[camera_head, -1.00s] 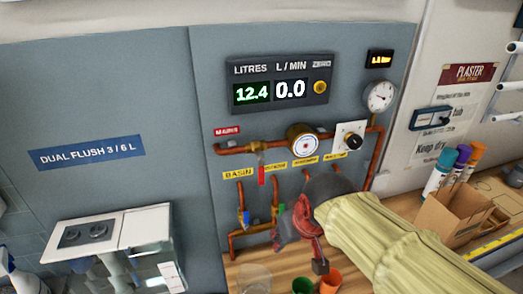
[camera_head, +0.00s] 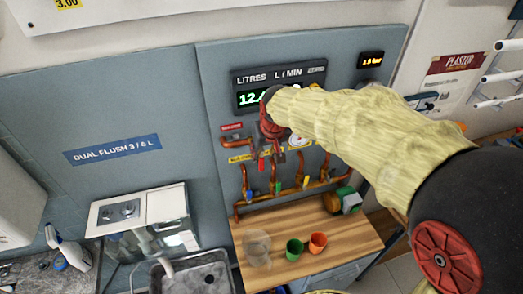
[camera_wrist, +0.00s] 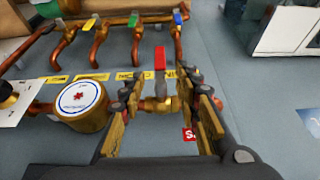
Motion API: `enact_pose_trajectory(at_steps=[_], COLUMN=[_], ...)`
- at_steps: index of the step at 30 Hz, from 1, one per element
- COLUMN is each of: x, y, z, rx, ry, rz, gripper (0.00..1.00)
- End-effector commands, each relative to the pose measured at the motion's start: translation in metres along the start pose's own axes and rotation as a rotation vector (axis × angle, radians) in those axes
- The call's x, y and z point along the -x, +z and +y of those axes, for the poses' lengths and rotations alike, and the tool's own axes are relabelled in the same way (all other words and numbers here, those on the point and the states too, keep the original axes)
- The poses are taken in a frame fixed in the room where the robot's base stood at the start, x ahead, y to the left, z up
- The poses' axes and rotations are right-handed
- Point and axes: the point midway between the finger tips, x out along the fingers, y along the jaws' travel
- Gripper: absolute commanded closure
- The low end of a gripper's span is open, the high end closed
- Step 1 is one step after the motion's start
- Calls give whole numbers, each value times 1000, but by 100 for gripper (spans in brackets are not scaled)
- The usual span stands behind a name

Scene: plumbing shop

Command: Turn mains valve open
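The mains valve has a red lever (camera_wrist: 160,57) on a brass body (camera_wrist: 155,104) in the horizontal copper pipe. In the head view the red lever (camera_head: 261,164) hangs down, across the pipe's line. My gripper (camera_wrist: 165,88) is open, with a finger on each side of the valve in the wrist view. The brass body shows between the fingers and the lever sticks out past the tips. I cannot tell whether a finger touches it. In the head view my gripper (camera_head: 267,133) is in front of the pipe and hides part of the valve.
A round gauge (camera_wrist: 80,103) sits beside my gripper on the pipe. Blue (camera_wrist: 180,17), green (camera_wrist: 133,19) and yellow (camera_wrist: 90,23) levers are on the lower branches. The meter display (camera_head: 250,99) is partly hidden by my arm. Green (camera_head: 294,249) and orange (camera_head: 318,242) cups stand on the bench.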

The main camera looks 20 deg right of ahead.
Motion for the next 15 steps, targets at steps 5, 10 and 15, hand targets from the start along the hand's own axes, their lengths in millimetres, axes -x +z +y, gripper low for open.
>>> enact_pose_trajectory(at_steps=[5, 10, 15], x=[-9, -34, -59], y=[-3, -2, -2], z=[0, 0, 0], rx=[0, 0, 0], ry=[0, 0, 0], rz=[-3, -5, -5], gripper=[67, 67, 67])
